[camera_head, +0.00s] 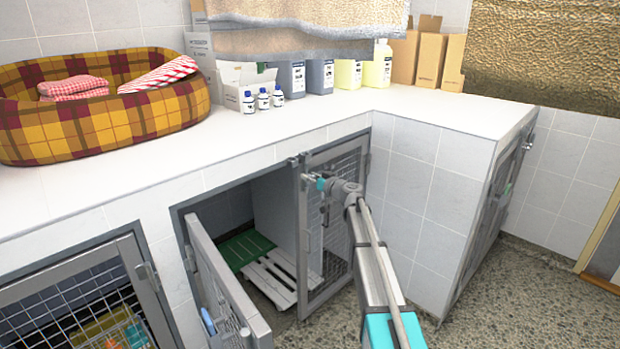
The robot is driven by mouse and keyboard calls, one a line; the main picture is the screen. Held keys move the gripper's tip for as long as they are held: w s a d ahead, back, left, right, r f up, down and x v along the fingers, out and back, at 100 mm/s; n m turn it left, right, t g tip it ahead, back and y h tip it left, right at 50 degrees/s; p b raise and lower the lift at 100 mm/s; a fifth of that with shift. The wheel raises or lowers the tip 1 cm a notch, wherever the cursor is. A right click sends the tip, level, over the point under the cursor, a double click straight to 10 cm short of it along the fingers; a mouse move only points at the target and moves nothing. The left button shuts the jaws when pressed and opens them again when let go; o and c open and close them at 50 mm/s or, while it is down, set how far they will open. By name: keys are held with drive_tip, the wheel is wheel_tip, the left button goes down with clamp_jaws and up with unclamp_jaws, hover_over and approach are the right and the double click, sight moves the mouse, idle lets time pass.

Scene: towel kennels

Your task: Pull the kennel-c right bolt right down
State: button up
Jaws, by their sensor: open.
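A tiled kennel with two mesh doors stands under the white counter; no label shows which kennel is kennel-c. Its left door (228,290) is swung open toward me. Its right door (313,235) stands across the right side of the opening. A small metal fitting (293,161), perhaps the bolt, shows at the top left corner of the right door; its setting is too small to tell. My gripper (312,180) is open, in front of the upper part of the right door, just below that fitting. My arm and gripper hide part of the mesh. I cannot tell whether they touch.
The counter (300,125) carries a plaid pet bed (100,112), bottles (263,99) and cartons (430,60). A second mesh-door kennel (75,300) is at lower left, and another mesh door (500,200) is at right. Speckled floor (530,300) is clear at lower right.

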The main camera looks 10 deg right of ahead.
sight(307, 183)
clamp_jaws()
wheel_tip(307, 183, down, 4)
drive_tip(key=b, duration=0.3)
drive_tip(key=shift+s+r+b, duration=0.1)
drive_tip(key=shift+r+b, duration=0.15)
drive_tip(key=shift+b, duration=0.05)
drive_tip(key=shift+c, duration=1.4)
unclamp_jaws()
drive_tip(key=shift+o, duration=1.4)
drive_tip(key=shift+s+d, duration=0.1)
